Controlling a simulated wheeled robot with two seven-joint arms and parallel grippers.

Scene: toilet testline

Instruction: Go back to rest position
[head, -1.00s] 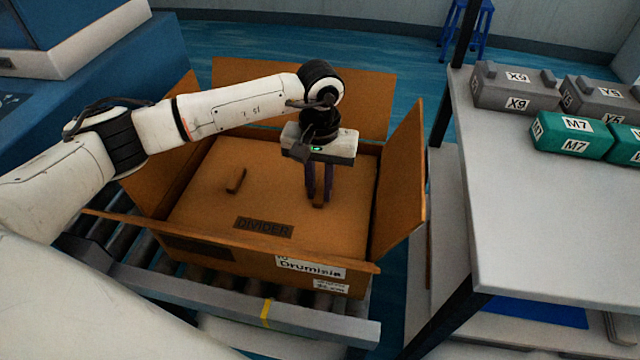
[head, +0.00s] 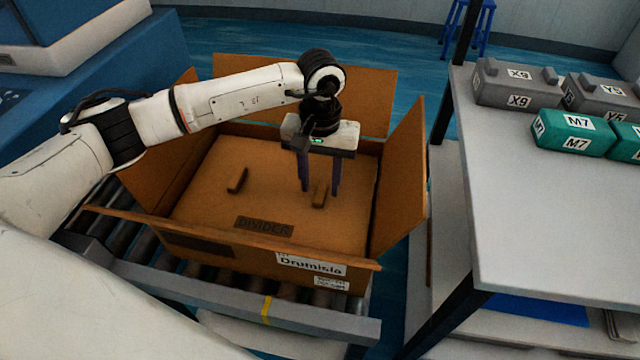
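My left gripper (head: 320,188) hangs fingers-down over the open cardboard box (head: 312,277), above its right half. Its two fingers are spread apart, one on each side of the right brown handle (head: 320,195), and nothing is held between them. A brown divider (head: 270,205) labelled "DIVIDER" lies flat inside the box. A second small handle (head: 238,180) stands up from the divider on the left. My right gripper does not show; a white part of my body fills the lower left corner.
The box stands on a roller conveyor (head: 230,290) with its flaps open and raised. A grey table (head: 560,210) on the right holds grey cases (head: 515,84) and teal cases (head: 572,134). A blue stool (head: 467,28) stands at the back.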

